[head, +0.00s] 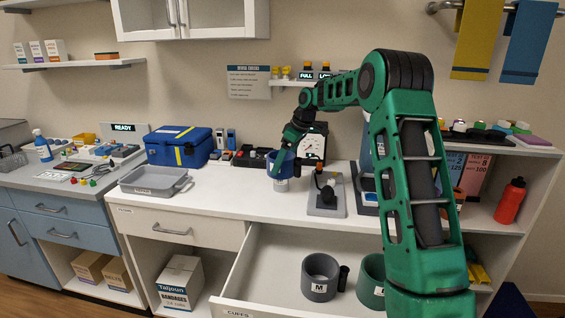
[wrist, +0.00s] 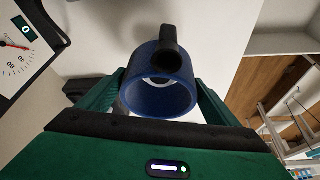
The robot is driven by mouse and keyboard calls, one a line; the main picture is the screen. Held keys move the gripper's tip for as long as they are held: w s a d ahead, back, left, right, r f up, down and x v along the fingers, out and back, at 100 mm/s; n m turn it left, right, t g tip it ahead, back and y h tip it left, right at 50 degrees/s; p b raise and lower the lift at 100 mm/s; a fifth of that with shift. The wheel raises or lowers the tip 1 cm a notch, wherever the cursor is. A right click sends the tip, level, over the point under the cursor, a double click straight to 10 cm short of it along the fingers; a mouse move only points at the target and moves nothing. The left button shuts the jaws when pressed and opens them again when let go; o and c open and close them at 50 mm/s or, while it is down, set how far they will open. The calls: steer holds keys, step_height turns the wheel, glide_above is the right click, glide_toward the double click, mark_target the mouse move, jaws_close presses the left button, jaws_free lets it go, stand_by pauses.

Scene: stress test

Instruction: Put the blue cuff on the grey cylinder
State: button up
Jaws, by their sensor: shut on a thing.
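My gripper (wrist: 158,95) is shut on the blue cuff (wrist: 160,100), with a finger on each side of its ring. The cuff's black tube end (wrist: 170,40) points up in the wrist view. In the head view the blue cuff (head: 281,160) is over the white counter, left of a grey base plate (head: 327,207). A pale patch shows at its lower end; I cannot tell if this is a label or something beneath.
A gauge (head: 313,146) stands behind the cuff. A grey tray (head: 155,181) and a blue case (head: 180,147) are to the left. The open drawer (head: 262,275) below holds a grey M cuff (head: 320,277) and a green cuff (head: 371,279). Counter between tray and cuff is clear.

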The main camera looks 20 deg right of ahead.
mark_target(295, 157)
steer(key=shift+f, duration=3.3)
steer(key=o, duration=1)
steer(key=v, duration=1)
steer(key=shift+d+r, duration=0.15)
steer(key=shift+r, duration=0.2)
steer(key=shift+s, duration=0.1)
